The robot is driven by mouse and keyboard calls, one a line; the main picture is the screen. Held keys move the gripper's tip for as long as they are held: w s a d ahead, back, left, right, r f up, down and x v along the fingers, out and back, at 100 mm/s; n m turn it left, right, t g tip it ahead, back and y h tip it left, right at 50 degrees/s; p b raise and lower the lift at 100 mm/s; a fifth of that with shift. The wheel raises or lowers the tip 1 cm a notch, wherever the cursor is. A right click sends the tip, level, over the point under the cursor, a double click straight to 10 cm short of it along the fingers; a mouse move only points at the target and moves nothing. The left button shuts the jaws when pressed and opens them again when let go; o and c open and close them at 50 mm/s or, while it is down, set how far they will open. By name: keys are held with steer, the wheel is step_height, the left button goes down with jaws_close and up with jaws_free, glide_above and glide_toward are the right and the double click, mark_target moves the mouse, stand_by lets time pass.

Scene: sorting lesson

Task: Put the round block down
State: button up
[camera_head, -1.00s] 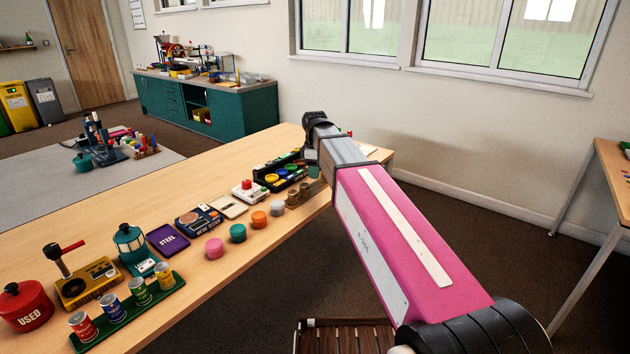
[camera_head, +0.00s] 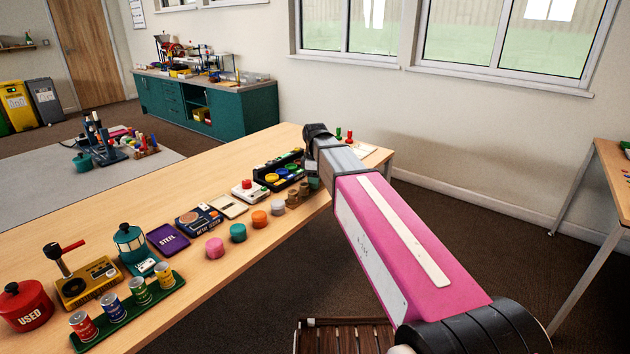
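Several small round blocks stand in a row along the table's near edge: a pink one (camera_head: 215,248), a teal one (camera_head: 238,233), an orange one (camera_head: 260,219) and a grey one (camera_head: 278,208). I cannot tell which of them, if any, is the round block of the task. My arm reaches over the table's far right part and hides what is behind it. My gripper is not visible, so its hold is not shown. A small grey-green piece (camera_head: 314,182) shows just below my arm; I cannot tell what it is.
A brown holder (camera_head: 299,193) and a black tray (camera_head: 274,187) with coloured round pieces stand left of my arm. A green can rack (camera_head: 126,317) and red pot (camera_head: 24,308) are at lower left.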

step_height(320, 180, up, 12)
steer(key=shift+r, duration=0.15)
stand_by(0.6)
